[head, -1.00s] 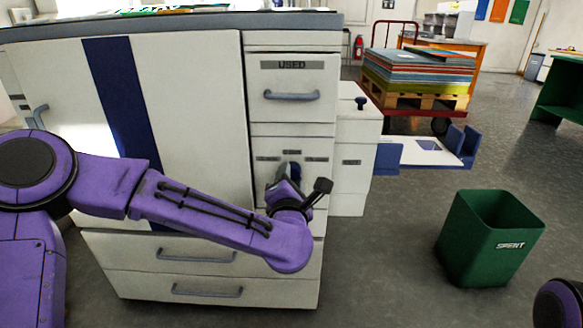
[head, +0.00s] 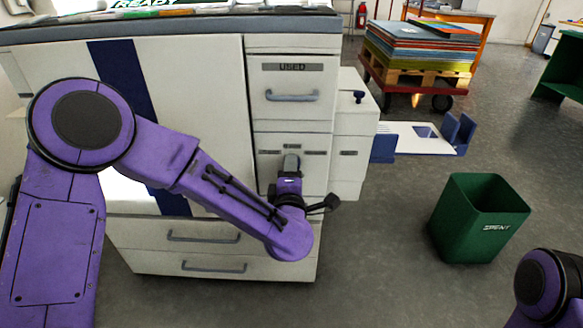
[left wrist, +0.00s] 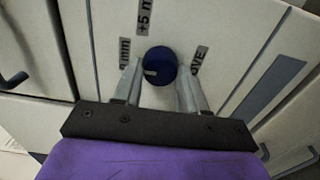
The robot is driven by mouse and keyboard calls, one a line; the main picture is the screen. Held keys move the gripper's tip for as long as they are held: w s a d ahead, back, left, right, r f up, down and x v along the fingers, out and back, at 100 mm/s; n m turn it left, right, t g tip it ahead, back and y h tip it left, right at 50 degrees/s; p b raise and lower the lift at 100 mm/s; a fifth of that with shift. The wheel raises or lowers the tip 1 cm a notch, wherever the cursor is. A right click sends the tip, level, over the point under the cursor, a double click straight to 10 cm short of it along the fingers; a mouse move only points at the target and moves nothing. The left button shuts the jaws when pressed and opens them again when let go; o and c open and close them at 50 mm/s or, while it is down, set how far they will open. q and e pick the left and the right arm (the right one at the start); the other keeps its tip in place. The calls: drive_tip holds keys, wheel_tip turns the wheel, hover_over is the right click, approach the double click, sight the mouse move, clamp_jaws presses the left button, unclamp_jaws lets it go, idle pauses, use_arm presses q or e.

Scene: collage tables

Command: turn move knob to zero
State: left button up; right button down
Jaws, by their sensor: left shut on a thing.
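The round dark blue move knob (left wrist: 160,65) is on the cabinet's white front panel, with a pale pointer mark towards the left of the left wrist picture. Around it are a "MOVE" label (left wrist: 199,61), a "+5 m…" label (left wrist: 145,17) and a partly covered label ending in "mm" (left wrist: 124,53). My left gripper (head: 291,163) is shut on the knob, one finger on each side, as the left wrist view also shows (left wrist: 160,80). The gripper hides the knob in the head view. My right gripper is out of view.
The white cabinet (head: 195,75) has a "USED" drawer (head: 290,112) above the knob panel and more drawers below. A green "SPENT" bin (head: 470,225) stands on the floor at right. A cart with stacked boards (head: 415,55) is behind.

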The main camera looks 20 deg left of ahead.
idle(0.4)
use_arm(q)
drive_tip(key=o, duration=1)
drive_tip(key=shift+o, duration=0.2)
drive_tip(key=p+v, duration=0.2)
drive_tip(key=v, duration=0.8)
drive_tip(key=shift+s, duration=0.25)
drive_tip(key=shift+d, duration=0.1)
